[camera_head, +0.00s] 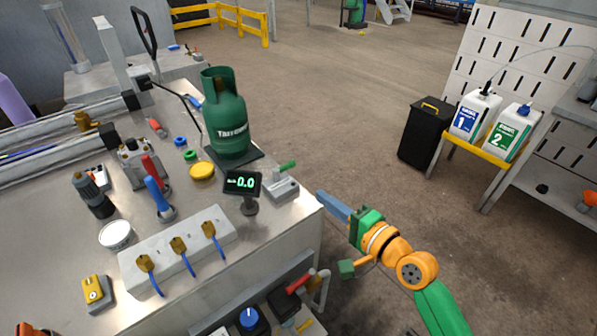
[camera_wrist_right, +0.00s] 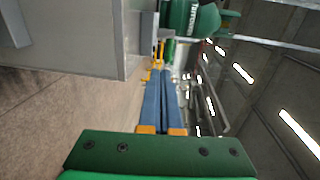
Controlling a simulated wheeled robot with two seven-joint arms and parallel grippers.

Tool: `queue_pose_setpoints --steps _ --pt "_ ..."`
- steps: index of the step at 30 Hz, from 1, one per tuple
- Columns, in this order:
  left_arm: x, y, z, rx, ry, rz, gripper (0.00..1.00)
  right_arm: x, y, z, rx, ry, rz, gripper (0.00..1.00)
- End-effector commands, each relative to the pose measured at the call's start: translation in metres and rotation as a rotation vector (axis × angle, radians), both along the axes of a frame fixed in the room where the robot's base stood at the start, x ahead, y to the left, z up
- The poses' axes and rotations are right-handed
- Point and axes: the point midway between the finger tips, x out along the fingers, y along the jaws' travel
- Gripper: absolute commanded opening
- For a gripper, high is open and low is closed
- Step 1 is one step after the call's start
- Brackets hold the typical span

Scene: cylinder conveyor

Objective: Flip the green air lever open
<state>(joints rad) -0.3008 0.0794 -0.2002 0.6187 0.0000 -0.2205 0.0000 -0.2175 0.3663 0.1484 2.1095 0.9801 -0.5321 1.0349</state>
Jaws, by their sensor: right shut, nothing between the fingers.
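A green lever (camera_head: 287,167) sticks up and to the right from a small grey block (camera_head: 282,187) near the right edge of the metal bench (camera_head: 290,218). I take it for the air lever. My right gripper (camera_head: 321,194) is shut and empty, its blue fingers pointing toward the bench edge, just right of and below the lever and apart from it. In the right wrist view its two fingers (camera_wrist_right: 161,76) lie together. The lever cannot be made out clearly in that view. My left gripper is not in view.
A green gas cylinder (camera_head: 226,112) stands on a dark plate behind the lever; it also shows in the right wrist view (camera_wrist_right: 190,18). A small display (camera_head: 242,183) stands left of the lever. A red-handled valve (camera_head: 300,283) is below the bench edge.

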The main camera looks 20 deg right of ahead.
Motion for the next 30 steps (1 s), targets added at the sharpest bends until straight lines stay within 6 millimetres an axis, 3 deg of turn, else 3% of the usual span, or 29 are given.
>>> queue_pose_setpoints --steps 6,13,18,30 --pt "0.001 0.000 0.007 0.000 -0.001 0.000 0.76 0.045 0.017 -0.004 0.002 -0.002 0.001 0.00" --pt "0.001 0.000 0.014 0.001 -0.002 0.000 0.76 0.080 0.029 0.001 -0.001 -0.002 0.001 0.00" --pt "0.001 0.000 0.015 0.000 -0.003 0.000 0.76 0.089 0.033 0.002 -0.001 -0.001 0.000 0.00" --pt "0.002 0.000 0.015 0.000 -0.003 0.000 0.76 0.089 0.034 0.001 -0.002 -0.001 0.003 0.00"
